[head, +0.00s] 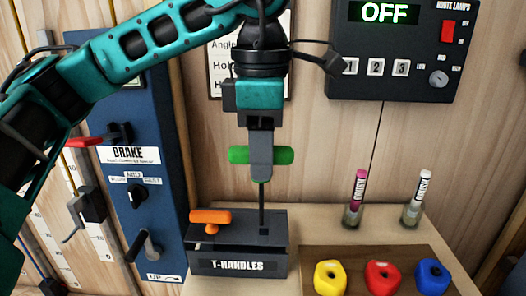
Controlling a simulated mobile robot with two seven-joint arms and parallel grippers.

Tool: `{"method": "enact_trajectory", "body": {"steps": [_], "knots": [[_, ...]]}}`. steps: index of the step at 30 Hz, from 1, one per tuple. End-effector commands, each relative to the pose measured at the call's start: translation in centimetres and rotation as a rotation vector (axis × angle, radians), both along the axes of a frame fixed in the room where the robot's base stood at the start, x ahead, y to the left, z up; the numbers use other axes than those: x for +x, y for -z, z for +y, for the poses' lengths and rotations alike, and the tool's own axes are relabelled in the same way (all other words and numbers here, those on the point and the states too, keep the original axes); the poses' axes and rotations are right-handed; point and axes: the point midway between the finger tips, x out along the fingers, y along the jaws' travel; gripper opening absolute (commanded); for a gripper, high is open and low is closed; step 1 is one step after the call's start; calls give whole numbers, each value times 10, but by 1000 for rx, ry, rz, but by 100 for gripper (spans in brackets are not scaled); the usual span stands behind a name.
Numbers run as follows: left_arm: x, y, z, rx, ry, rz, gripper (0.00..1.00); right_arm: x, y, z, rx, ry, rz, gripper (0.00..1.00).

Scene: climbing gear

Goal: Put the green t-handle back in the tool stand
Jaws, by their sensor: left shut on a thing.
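The green t-handle (280,155) is upright, with its green grip level and its thin dark shaft pointing down. My left gripper (260,160) comes down from above and is shut on the green grip. The dark tool stand (237,267), labelled "T-HANDLES", sits on the light wooden surface below. The shaft's lower end meets a small dark square at the right of the stand's top; I cannot tell how deep it is inside. An orange t-handle (211,217) stands at the left of the stand. My right gripper is not in view.
Right of the stand, a brown tray (318,255) has yellow, red and blue pieces. A blue panel (158,215) with knobs rises at left. A black lamp box (396,85) hangs upper right.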

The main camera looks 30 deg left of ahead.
Motion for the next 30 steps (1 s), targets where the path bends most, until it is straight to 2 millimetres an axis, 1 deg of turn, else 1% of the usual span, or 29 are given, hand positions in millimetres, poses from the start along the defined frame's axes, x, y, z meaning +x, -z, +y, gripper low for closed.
{"method": "enact_trajectory", "body": {"steps": [3,12,18,24,30], "knots": [[16,8,8,-2,-4,1,0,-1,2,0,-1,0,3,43],[53,25,26,-1,-2,3,0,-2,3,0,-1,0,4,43],[74,35,36,-1,0,2,0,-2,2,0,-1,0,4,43],[86,40,42,-1,0,0,0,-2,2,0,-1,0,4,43],[89,41,43,-1,3,0,0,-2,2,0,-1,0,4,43]]}}
